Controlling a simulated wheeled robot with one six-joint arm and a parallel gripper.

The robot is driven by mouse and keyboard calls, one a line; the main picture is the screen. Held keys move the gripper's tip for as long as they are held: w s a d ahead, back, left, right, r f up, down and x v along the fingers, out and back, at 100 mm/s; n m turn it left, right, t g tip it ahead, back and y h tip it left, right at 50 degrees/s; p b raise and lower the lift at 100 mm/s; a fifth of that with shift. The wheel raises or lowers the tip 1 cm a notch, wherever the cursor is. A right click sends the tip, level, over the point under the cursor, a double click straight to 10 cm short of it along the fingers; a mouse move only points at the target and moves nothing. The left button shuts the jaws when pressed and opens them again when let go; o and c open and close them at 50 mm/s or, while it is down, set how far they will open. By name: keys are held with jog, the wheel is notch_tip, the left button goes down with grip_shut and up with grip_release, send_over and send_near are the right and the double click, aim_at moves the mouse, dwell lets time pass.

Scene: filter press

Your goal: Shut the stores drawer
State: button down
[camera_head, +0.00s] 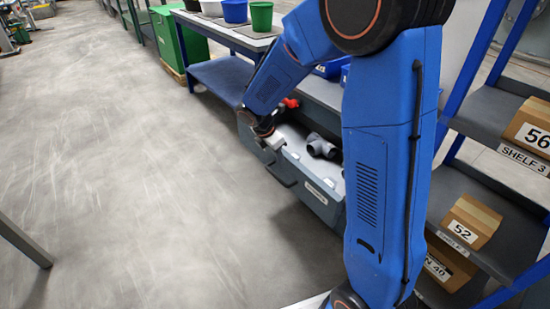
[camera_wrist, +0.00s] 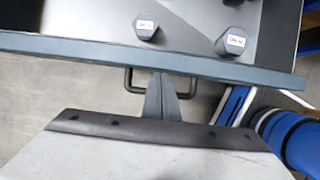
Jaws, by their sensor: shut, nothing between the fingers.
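The stores drawer (camera_head: 322,198) is grey and stands pulled out beneath the bench, with its inside showing. In the wrist view its front edge (camera_wrist: 90,49) runs across the picture. A dark bar handle (camera_wrist: 128,80) sticks out from the drawer front. My gripper (camera_head: 272,143) is at the drawer front in the head view. In the wrist view the fingers of my gripper (camera_wrist: 161,78) are together and empty. They overlap the handle's span and point at the drawer front; I cannot tell whether they touch it.
A grey pipe fitting (camera_head: 320,147) and a red item (camera_head: 291,103) are in the drawer. Two labelled dark pieces (camera_wrist: 145,26) show inside it. Blue and green pots (camera_head: 261,16) stand on the bench. Shelves with boxes (camera_head: 470,222) are at right.

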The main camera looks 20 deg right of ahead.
dwell(0.3)
jog(key=w+d, duration=0.3)
jog(key=d, duration=0.8)
jog(key=w+d, duration=0.4)
jog(key=d, duration=0.8)
jog(key=shift+w+d, duration=0.2)
jog(key=shift+w, duration=0.1)
jog(key=shift+d+r, duration=0.1)
jog(key=shift+r, duration=0.1)
